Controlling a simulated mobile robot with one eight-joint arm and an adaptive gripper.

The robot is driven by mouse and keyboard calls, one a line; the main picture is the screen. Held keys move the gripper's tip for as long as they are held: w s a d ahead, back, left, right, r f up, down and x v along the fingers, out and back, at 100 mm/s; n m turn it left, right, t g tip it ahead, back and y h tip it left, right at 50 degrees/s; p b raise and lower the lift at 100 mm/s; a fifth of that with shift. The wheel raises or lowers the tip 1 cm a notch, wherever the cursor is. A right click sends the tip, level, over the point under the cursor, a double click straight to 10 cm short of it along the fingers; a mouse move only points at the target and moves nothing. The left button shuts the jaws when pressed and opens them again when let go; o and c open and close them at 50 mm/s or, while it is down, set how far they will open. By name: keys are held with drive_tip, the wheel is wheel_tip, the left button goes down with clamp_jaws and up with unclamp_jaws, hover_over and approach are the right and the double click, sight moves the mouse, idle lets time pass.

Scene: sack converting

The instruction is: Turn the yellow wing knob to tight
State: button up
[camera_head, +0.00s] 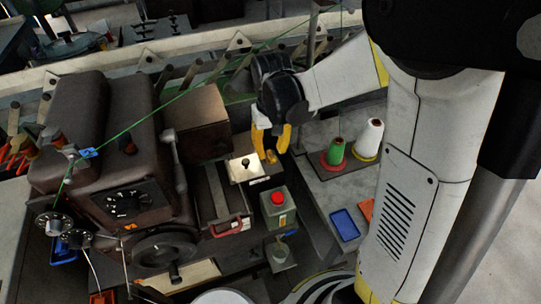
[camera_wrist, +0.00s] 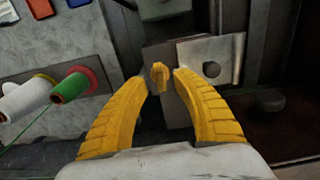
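The yellow fingers are apart, with a narrow gap on each side of the knob, so contact is not clear. In the head view my gripper (camera_head: 271,146) reaches down with its fingertips around the knob (camera_head: 271,157). No tight mark can be read in either view.
A white plate with a black knob (camera_head: 245,168) lies close to the left. A box with a red button (camera_head: 278,198) stands in front. Green (camera_head: 335,152) and white (camera_head: 368,138) thread cones stand at right. The brown sewing machine (camera_head: 110,150) fills the left.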

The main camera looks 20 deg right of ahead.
drive_tip(key=shift+f, duration=1.1)
clamp_jaws()
